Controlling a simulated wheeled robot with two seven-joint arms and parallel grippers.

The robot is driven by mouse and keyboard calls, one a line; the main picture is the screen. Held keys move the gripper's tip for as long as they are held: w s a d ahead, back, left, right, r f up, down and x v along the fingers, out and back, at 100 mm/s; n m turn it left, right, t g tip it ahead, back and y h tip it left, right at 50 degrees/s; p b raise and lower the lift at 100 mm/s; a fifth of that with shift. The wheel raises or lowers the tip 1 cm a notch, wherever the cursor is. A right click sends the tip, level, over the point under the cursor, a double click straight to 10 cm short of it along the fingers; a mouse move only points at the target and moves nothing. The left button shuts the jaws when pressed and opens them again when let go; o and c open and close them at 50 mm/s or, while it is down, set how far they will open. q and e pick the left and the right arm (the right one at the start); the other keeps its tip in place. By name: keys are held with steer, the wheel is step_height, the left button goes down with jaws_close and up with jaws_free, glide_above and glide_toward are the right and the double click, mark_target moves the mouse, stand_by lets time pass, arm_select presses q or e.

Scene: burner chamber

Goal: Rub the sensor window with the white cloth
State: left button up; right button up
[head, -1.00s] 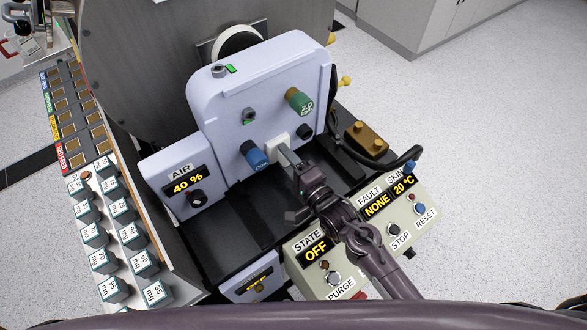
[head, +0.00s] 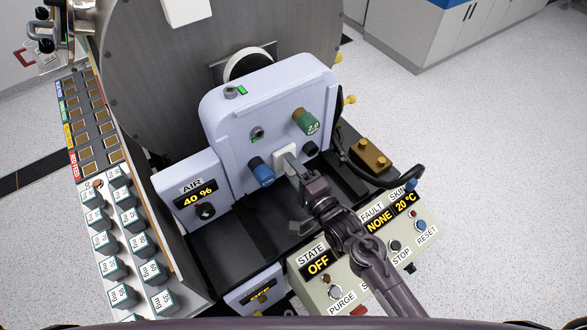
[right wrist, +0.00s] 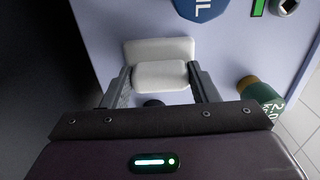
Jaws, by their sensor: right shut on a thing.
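My right gripper (head: 290,168) reaches to the pale panel from the lower right. It is shut on the white cloth (head: 284,156), a pad-like block. In the right wrist view the cloth (right wrist: 160,75) sits between both fingers (right wrist: 160,85), with a wider white part beyond it near the panel face. Whether it touches the panel is unclear. A dark round fitting (head: 310,148) lies just right of the cloth, and a grey ring with a dark centre (head: 257,133) is up and left. No label shows which is the sensor window. My left gripper is out of view.
A blue knob (head: 260,171) is close left of the cloth, and a green knob (head: 306,122) is up and right. A control box (head: 320,264) stands below my right arm. An air box (head: 194,196) is left; brown terminals (head: 370,158) are right.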

steer(key=shift+f+b, duration=1.15)
steer(key=shift+f, duration=0.4)
steer(key=shift+r+p, duration=0.8)
steer(key=shift+p, duration=0.3)
steer(key=shift+f+b, duration=0.5)
steer(key=shift+f, duration=0.35)
steer(key=shift+r+p, duration=1.7)
steer(key=shift+r, duration=0.05)
steer(key=shift+f+b, duration=1.2)
steer(key=shift+f, duration=0.6)
steer(key=shift+r+p, duration=1.7)
steer(key=shift+r, duration=0.15)
